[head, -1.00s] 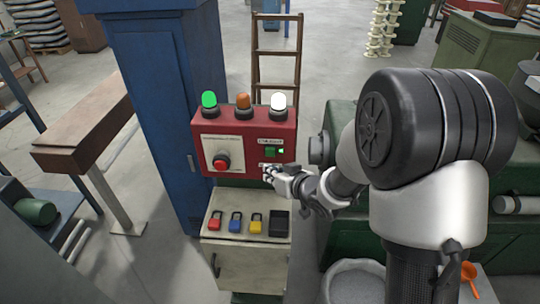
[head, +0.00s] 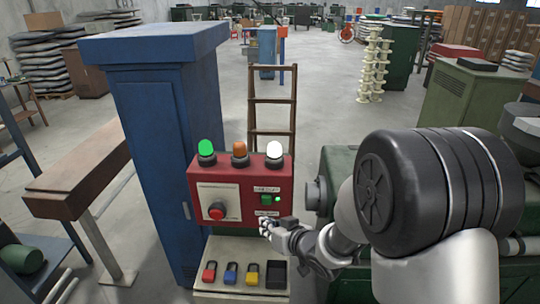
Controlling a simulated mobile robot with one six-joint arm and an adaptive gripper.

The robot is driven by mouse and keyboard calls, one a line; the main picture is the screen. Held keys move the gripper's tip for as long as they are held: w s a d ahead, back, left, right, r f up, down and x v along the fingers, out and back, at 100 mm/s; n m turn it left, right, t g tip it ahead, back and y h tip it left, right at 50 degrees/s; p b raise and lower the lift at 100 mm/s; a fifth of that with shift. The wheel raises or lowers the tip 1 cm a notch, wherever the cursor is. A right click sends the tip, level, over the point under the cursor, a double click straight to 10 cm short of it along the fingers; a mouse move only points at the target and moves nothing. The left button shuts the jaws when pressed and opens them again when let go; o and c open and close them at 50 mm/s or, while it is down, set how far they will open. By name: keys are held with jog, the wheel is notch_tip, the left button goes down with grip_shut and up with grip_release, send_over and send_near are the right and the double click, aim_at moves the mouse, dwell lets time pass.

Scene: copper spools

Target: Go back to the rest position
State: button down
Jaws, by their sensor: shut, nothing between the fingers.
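My gripper (head: 268,226) is shut and empty. It is in front of the lower right part of the red control box (head: 253,205), beside a small label. Whether the fingertips touch the box cannot be told. My arm reaches in from the right side of the picture. The box carries a red push button (head: 217,211) on a pale plate, and a green switch (head: 267,199) that looks lit. On top stand a bright green lamp (head: 205,148), an orange lamp (head: 239,150) and a bright white lamp (head: 275,150).
Below the box, a pale shelf (head: 240,291) holds red, blue and yellow padlocks and a black tray (head: 276,272). A tall blue cabinet (head: 155,130) stands at left, a green machine (head: 335,165) at right. A wooden ladder (head: 272,115) stands behind. Open floor lies beyond.

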jog(key=s+d+m+h+b, duration=0.3)
jog(key=s+d+h+b, duration=0.55)
jog(key=d, duration=0.65)
jog(key=s+f+g+b, duration=0.1)
jog(key=s+f+b, duration=0.1)
jog(key=s, duration=0.5)
jog(key=s+f+m+g+y+b, duration=0.1)
jog(key=s+b, duration=0.3)
jog(key=s, duration=0.4)
jog(key=s+d+f+g+b, duration=0.1)
jog(key=s+f+g+b, duration=0.1)
jog(key=s, duration=0.6)
jog(key=shift+s+f+g+b, duration=0.25)
jog(key=shift+g+b, duration=0.45)
jog(key=shift+b, duration=0.4)
jog(key=shift+w+y, duration=0.1)
jog(key=shift+y, duration=0.15)
